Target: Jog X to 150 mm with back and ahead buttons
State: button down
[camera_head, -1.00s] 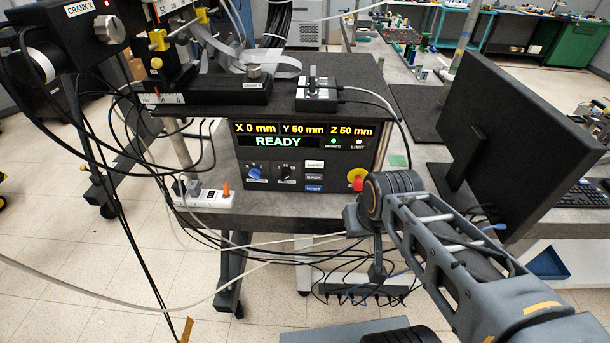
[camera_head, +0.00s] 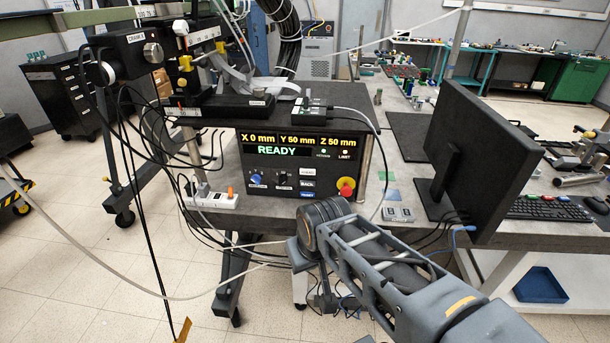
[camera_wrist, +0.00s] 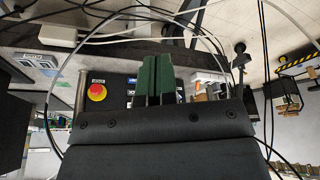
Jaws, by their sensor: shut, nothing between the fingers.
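The control panel (camera_head: 330,173) stands under the dark bench top in the head view. Its display (camera_head: 300,145) reads X 0 mm, Y 50 mm, Z 50 mm and READY. A white button (camera_head: 307,171) sits above the BACK button (camera_head: 307,184), with a blue button (camera_head: 307,196) below; the white button's label is too small to read. A blue knob (camera_head: 257,179) and a black knob (camera_head: 282,179) are to their left. My gripper (camera_wrist: 162,62) shows green fingers, shut and empty, in the wrist view. It partly covers the panel there; contact with a button cannot be told.
A red emergency stop (camera_head: 346,185) is right of the buttons; it also shows in the wrist view (camera_wrist: 97,92). A monitor (camera_head: 480,160) stands on the right. A power strip (camera_head: 212,201) is at the lower left. Loose cables (camera_head: 125,170) hang left of the panel.

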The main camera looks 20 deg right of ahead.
aim_at(308, 172)
jog(key=w+d+f+n+t+y+b, duration=0.1)
jog(key=w+d+f+n+t+b, duration=0.1)
jog(key=w, duration=0.6)
jog(key=w+d+f+n+t+y+b, duration=0.2)
jog(key=w+d+n+t+b, duration=0.1)
jog(key=w+n+t, duration=0.3)
jog(key=w+d+f+n+t+y+b, duration=0.1)
jog(key=w+d+n+t+y+b, duration=0.1)
jog(key=w, duration=0.8)
jog(key=shift+w+d+f+n+t+b, duration=0.4)
jog(key=shift+d+n+t+b, duration=0.1)
jog(key=shift+d+n+t, duration=0.85)
jog(key=shift+w, duration=0.1)
jog(key=shift+w+d+p, duration=0.3)
jog(key=shift+w+d, duration=0.4)
jog(key=shift+w, duration=0.55)
jog(key=shift+w+d+p, duration=0.25)
jog(key=shift+w+d, duration=0.4)
jog(key=shift+w, duration=0.55)
jog(key=shift+w+d+p, duration=0.3)
jog(key=shift+w+d, duration=0.4)
jog(key=shift+w, duration=0.55)
jog(key=shift+w, duration=0.15)
jog(key=shift+w+d, duration=0.2)
jog(key=shift+w, duration=0.05)
